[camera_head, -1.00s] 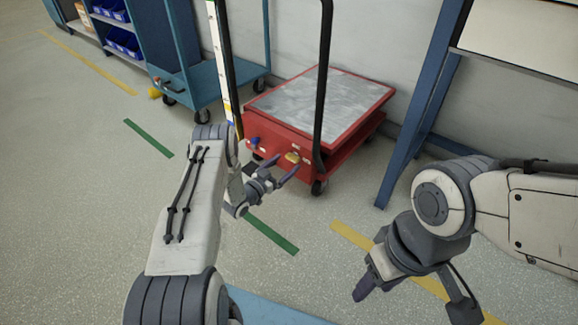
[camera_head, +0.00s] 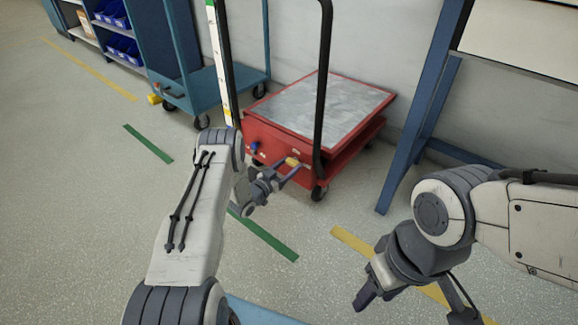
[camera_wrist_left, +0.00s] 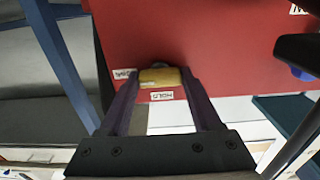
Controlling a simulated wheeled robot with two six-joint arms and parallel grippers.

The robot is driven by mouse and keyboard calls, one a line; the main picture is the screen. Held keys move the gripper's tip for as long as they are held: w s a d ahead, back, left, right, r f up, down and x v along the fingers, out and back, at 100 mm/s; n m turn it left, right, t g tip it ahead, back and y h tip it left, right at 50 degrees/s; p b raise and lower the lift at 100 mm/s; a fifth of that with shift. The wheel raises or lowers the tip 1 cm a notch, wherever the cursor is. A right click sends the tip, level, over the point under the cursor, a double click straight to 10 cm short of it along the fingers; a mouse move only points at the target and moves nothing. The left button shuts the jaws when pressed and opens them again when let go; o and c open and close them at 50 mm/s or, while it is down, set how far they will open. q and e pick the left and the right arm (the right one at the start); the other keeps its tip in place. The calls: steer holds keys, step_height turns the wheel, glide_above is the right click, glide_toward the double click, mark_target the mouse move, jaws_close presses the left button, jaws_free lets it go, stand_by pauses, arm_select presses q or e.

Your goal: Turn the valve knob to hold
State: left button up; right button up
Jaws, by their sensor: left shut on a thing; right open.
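The yellow valve knob (camera_head: 292,162) is on the front face of the red lift cart (camera_head: 340,155). My left gripper (camera_head: 287,170) reaches it and is shut on it. In the left wrist view the knob (camera_wrist_left: 160,77) is a yellow bar lying crosswise between the two dark fingers of the gripper (camera_wrist_left: 158,80). A white label (camera_wrist_left: 162,96), upside down and seeming to read HOLD, is just below the knob; another small label (camera_wrist_left: 124,74) is at its left, partly hidden by a finger. My right gripper (camera_head: 410,300) is open and empty, away from the cart.
The cart's black handle (camera_head: 322,80) rises beside my left gripper. A blue knob (camera_head: 254,147) is on the same red face, to the left. A blue trolley (camera_head: 200,85) stands behind left, and a blue frame (camera_head: 415,130) stands right. Floor between is clear.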

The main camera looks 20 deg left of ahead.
arm_select(q)
steer(key=shift+n, duration=0.3)
steer(key=n+p, duration=0.1)
steer(key=n, duration=0.2)
steer(key=n+p, duration=0.1)
steer(key=n, duration=0.3)
steer(key=shift+n, duration=0.3)
steer(key=n+p, duration=0.1)
steer(key=n, duration=0.3)
steer(key=shift+n, duration=0.3)
steer(key=n, duration=0.4)
steer(key=shift+n, duration=0.4)
steer(key=o, duration=1.4)
